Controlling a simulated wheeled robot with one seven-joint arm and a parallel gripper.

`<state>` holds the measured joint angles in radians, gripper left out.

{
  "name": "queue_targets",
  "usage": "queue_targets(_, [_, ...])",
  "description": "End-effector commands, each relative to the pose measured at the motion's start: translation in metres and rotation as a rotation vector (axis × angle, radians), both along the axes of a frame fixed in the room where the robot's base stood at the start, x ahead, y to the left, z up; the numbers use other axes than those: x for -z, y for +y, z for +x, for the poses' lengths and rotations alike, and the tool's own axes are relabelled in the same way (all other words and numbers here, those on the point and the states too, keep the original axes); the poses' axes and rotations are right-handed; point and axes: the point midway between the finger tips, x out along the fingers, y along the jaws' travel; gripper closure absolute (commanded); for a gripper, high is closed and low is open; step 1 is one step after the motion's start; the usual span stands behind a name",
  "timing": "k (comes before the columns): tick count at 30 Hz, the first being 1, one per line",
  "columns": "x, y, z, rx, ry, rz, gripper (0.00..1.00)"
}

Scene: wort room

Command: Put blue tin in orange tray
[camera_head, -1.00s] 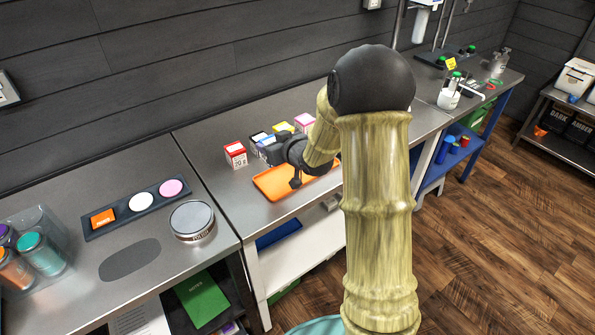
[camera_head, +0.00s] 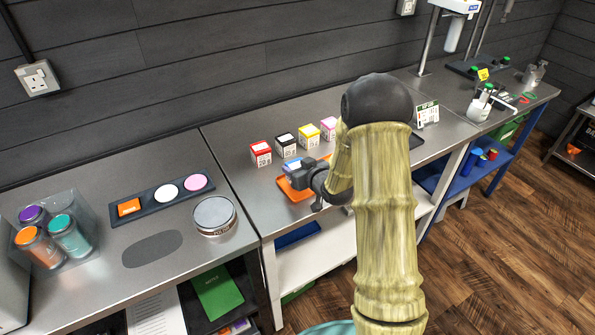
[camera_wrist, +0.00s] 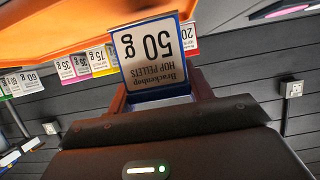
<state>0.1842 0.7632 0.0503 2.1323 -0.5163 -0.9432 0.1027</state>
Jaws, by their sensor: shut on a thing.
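The blue tin (camera_wrist: 150,55) has a white label reading "50 g Hop Pellets", seen upside down in the wrist view, with a blue strip at its edge. My gripper (camera_wrist: 158,88) is shut on it. In the head view my gripper (camera_head: 305,176) is over the orange tray (camera_head: 288,191), whose right part is hidden by my arm. The tray also fills the top of the wrist view (camera_wrist: 60,25), beside the tin's end. I cannot tell whether the tin touches the tray.
A red tin (camera_head: 261,154), a black tin (camera_head: 285,146), a yellow tin (camera_head: 309,134) and a pink tin (camera_head: 328,128) stand in a row behind the tray. A round grey tin (camera_head: 214,216) and a dark strip holder (camera_head: 155,197) lie on the left bench.

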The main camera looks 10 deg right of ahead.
Motion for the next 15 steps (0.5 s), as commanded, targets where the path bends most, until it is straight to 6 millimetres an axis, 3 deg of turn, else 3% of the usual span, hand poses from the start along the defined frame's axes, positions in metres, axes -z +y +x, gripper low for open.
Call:
queue_targets(4, [0.016,0.0,0.0,-0.001,0.0,-0.001,0.75])
queue_targets(15, [0.021,0.0,0.0,0.0,-0.002,0.0,0.75])
